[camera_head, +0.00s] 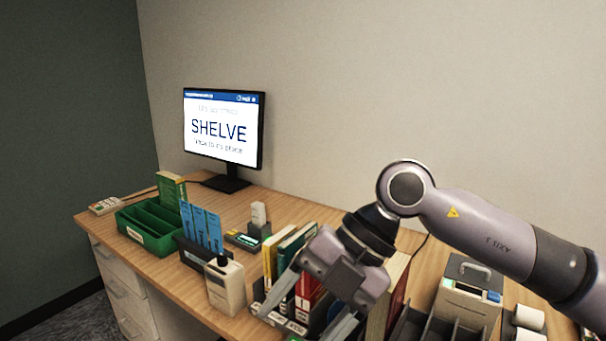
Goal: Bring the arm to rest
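My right arm comes in from the right. Its gripper (300,322) hangs over the front of the desk, pointing down and to the left. Its two fingers are spread apart. Behind and between them stand books in a dark holder (259,309), among them a red book (306,287). I see nothing clamped between the fingers, though the lower finger runs close to the picture's bottom edge. The gripper body hides part of the holder and books. My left gripper is not in view.
The wooden desk (110,238) carries a green tray (150,240), blue cards (202,229), a bottle-like container (225,286), a monitor (223,127) reading "SHELVE" and a grey handled box (466,300). Dark dividers (430,325) stand right of the gripper. Space above the desk's left half is free.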

